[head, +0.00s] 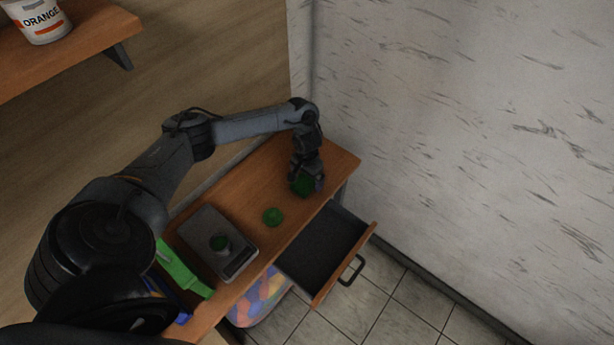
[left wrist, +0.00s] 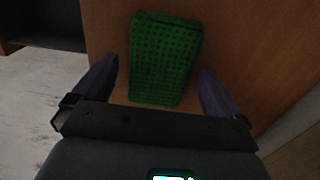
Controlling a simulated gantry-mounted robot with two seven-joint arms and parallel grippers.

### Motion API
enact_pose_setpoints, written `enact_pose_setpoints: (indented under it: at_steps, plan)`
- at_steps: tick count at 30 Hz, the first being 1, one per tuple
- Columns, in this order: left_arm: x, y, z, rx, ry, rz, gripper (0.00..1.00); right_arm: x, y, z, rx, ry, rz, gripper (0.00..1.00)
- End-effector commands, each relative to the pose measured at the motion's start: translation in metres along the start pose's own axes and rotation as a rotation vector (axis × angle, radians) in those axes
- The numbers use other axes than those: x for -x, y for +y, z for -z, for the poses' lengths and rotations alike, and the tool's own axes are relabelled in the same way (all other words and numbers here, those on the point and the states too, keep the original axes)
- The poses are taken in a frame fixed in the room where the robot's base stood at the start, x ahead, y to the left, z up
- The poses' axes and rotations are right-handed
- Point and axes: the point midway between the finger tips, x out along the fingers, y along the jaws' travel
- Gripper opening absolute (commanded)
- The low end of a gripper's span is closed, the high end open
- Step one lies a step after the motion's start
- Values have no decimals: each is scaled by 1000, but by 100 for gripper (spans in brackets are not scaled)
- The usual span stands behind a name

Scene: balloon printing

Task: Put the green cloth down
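The green cloth (left wrist: 163,60) is a thick green block with a dotted surface, seen in the left wrist view against the brown wooden table top. It lies between the two fingers of my left gripper (left wrist: 158,75), which are apart, with wood visible on both sides of it. In the head view my left gripper (head: 306,182) points down over the right end of the table, and the green cloth (head: 301,187) shows partly hidden beneath it. Whether the cloth lies fully flat on the table is hard to tell. My right gripper is not in view.
A drawer (head: 322,250) stands open at the front. A shelf (head: 75,42) holds an ORANGE can (head: 40,20).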

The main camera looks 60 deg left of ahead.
Motion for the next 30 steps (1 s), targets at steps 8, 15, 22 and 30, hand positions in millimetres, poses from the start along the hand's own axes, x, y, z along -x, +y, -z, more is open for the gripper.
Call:
enact_pose_setpoints:
  at_steps: [8, 15, 22, 30]
  plan:
    - [1, 0, 0, 0, 1, 0, 99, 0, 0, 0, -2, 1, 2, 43]
    - [24, 0, 1, 0, 3, -1, 99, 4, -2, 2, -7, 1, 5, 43]
    - [69, 0, 1, -1, 5, 0, 99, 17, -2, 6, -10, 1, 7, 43]
    - [111, 0, 1, -1, 3, 1, 99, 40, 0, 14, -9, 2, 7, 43]
